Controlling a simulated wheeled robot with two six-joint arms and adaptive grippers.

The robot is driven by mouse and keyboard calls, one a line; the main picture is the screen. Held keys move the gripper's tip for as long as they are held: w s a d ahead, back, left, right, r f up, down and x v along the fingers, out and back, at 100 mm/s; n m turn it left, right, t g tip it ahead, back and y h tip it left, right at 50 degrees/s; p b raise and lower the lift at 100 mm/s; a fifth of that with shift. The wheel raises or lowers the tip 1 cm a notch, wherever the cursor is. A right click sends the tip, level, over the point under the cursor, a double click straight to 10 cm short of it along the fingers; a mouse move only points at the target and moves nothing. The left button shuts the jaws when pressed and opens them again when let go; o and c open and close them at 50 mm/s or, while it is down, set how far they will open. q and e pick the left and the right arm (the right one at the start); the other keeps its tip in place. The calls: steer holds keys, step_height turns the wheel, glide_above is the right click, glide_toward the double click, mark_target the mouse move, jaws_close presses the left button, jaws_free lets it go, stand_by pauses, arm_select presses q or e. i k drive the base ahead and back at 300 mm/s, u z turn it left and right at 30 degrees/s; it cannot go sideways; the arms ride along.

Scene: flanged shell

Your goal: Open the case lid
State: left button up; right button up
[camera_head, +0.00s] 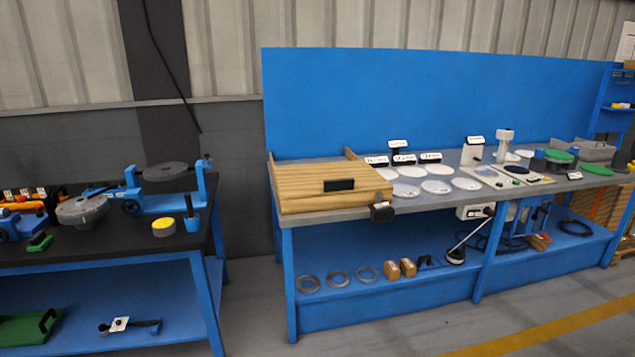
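A light wooden slatted panel (300,200) lies on the left end of the blue workbench and looks like the case lid. It has raised wooden side rails and seems to be down flat, but I cannot tell what is under it. A black block like a handle (339,185) sits on its front middle part. Neither of my grippers is in view, and nothing touches the panel.
The grey benchtop (440,202) holds several white discs (437,187) and instruments right of the panel. A second blue bench (110,245) with tools stands at left. A blue back panel (420,100) rises behind. Grey floor (395,340) is free in front.

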mark_target(316, 180)
steer(key=z, duration=0.05)
steer(key=i, duration=2.4)
steer(key=z, duration=0.6)
